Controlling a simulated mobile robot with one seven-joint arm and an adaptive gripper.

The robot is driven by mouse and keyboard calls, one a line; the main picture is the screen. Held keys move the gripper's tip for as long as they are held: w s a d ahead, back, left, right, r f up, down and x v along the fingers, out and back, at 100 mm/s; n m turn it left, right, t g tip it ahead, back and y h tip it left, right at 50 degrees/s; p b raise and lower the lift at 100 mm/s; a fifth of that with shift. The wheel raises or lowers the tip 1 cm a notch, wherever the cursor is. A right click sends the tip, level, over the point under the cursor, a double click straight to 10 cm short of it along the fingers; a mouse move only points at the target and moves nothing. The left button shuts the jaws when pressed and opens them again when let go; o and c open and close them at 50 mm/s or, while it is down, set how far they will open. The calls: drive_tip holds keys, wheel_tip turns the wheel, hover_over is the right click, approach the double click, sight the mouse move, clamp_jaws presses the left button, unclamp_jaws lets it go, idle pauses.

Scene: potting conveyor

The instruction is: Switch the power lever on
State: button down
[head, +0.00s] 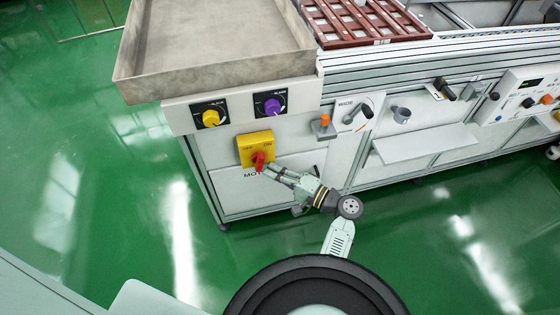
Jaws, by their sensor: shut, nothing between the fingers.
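The power lever (258,160) is a red handle on a yellow switch plate (255,143) marked OFF and ON. It is mounted on the front of the conveyor cabinet, above lettering that begins "MO". My gripper (266,170) is shut, with its fingertips at the lower right of the red handle. They look to be touching it or very close; I cannot tell which. The handle's exact angle is hard to read, as the fingertips partly cover its lower end.
Above the switch are a yellow knob (210,117) and a purple knob (272,105), under a grey tray (215,68). To the right are an orange button (325,119), a WIDE crank panel (356,112) and a projecting shelf (425,144). Green floor in front is clear.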

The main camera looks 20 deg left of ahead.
drive_tip(key=s+d, duration=0.2)
drive_tip(key=d, duration=0.9)
drive_tip(key=shift+s+d+f, duration=0.2)
drive_tip(key=shift+f, duration=0.15)
idle(0.4)
